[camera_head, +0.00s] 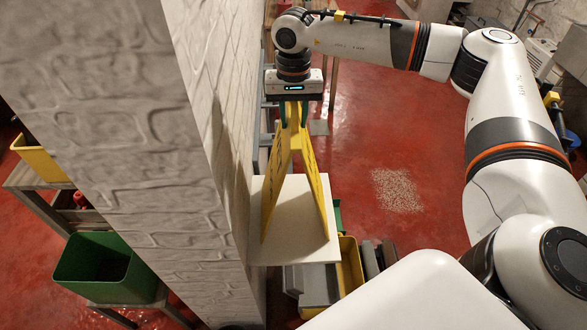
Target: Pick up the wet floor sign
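The wet floor sign (314,184) is yellow and stands upright, its two panels spread like an A, on a white board (268,251) beside a brick wall. My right gripper (293,117) is at the sign's top, with one dark finger on each side of the narrow yellow top part. The fingers are close to the sign, but I cannot tell whether they press on it. My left gripper is out of view.
The white brick wall (190,165) stands close on the left of the sign. Yellow and grey bins (350,265) are below the board. A green bin (104,268) is left of the wall. Red floor (370,130) with a patch of pale grains (397,190) lies open to the right.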

